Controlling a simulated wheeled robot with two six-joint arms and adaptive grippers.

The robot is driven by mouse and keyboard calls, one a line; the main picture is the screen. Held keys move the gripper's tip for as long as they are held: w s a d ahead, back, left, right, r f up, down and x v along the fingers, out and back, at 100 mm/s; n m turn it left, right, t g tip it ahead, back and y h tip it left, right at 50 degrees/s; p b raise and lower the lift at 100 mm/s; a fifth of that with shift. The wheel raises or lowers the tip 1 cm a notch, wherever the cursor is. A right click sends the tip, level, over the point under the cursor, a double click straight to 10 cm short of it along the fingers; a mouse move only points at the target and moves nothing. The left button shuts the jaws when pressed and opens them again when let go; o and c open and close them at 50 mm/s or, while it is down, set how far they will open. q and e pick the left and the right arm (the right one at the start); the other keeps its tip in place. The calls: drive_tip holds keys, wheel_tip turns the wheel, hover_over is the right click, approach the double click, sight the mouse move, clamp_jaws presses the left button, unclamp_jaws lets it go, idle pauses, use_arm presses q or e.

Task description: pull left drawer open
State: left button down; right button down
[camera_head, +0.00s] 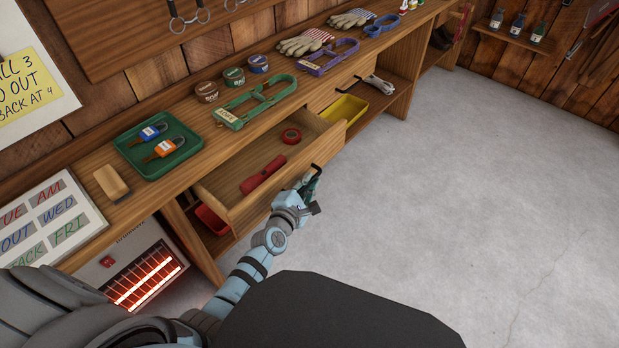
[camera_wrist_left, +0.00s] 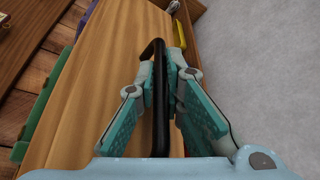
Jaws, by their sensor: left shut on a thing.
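The left drawer (camera_head: 240,176) is a wooden drawer under the bench, pulled well out. A red flashlight (camera_head: 263,175) and a roll of red tape (camera_head: 291,136) lie inside it. My left gripper (camera_head: 312,180) is at the drawer's front. In the left wrist view the left gripper (camera_wrist_left: 163,100) is shut on the black bar handle (camera_wrist_left: 158,60) of the drawer, with a finger on either side. The handle stands in front of the wooden drawer front (camera_wrist_left: 95,85). My right gripper is in neither view.
A second drawer front (camera_head: 328,93) is shut farther right. A yellow bin (camera_head: 344,110) and a red bin (camera_head: 211,219) sit on the lower shelf. A lit heater (camera_head: 140,275) stands at lower left. A green tray (camera_head: 158,150) is on the bench. The grey floor (camera_head: 470,170) is clear.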

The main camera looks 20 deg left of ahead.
use_arm(q)
drive_tip(key=c, duration=1.7)
unclamp_jaws()
drive_tip(key=shift+s, duration=0.6)
drive_tip(key=v, duration=0.4)
drive_tip(key=f+v, duration=0.1)
drive_tip(key=v, duration=0.3)
drive_tip(key=f+v, duration=0.1)
drive_tip(key=v, duration=0.3)
drive_tip(key=shift+s+f, duration=0.15)
drive_tip(key=shift+s, duration=0.05)
